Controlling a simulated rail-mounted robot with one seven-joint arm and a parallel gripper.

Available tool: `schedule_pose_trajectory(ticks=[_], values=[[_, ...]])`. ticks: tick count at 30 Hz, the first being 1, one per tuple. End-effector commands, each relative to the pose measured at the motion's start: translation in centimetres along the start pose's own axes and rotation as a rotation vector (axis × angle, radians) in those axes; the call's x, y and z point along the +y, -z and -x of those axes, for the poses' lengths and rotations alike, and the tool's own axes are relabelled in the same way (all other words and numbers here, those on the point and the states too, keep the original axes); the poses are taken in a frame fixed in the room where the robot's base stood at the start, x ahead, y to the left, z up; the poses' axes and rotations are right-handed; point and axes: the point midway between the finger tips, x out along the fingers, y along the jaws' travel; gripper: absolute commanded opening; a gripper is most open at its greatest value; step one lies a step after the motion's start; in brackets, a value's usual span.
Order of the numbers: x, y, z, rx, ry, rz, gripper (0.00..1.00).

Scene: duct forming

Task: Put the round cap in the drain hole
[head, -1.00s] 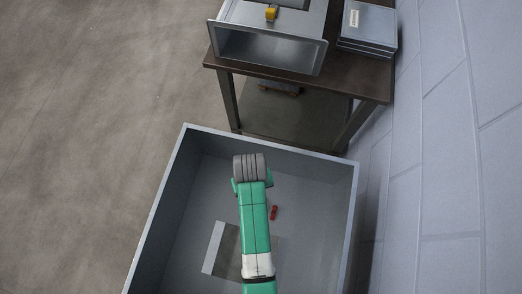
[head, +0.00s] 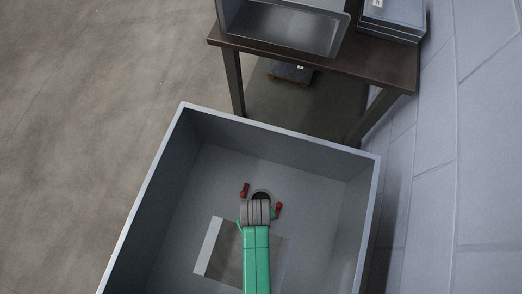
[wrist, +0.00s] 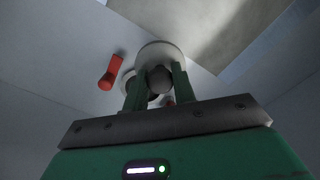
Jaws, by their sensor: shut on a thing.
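My gripper (wrist: 155,92) is shut on the dark knob of the round cap in the wrist view. The cap's pale disc (wrist: 160,51) is beyond the green fingertips. A round rim, apparently the drain hole's (wrist: 127,78), shows partly behind the cap and left finger. In the head view, the dark drain hole (head: 262,194) shows just beyond my grey wrist, which hides the cap and fingers. The cap appears close to the hole and off to one side of it; whether it touches the floor I cannot tell.
Red handles flank the hole, one on the left (head: 244,190) and one on the right (head: 278,208). Tall walls of the grey duct box (head: 281,134) surround my arm. A dark table (head: 375,65) with metal pieces stands beyond it.

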Motion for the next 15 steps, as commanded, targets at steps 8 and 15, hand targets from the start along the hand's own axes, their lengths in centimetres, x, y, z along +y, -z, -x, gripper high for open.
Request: schedule_pose_trajectory(ticks=[8, 15], values=[[4.0, 5.1, -0.9, -0.001, 0.000, 0.000, 0.01], [4.7, 5.9, -0.8, -0.002, 0.001, 0.000, 0.01]])
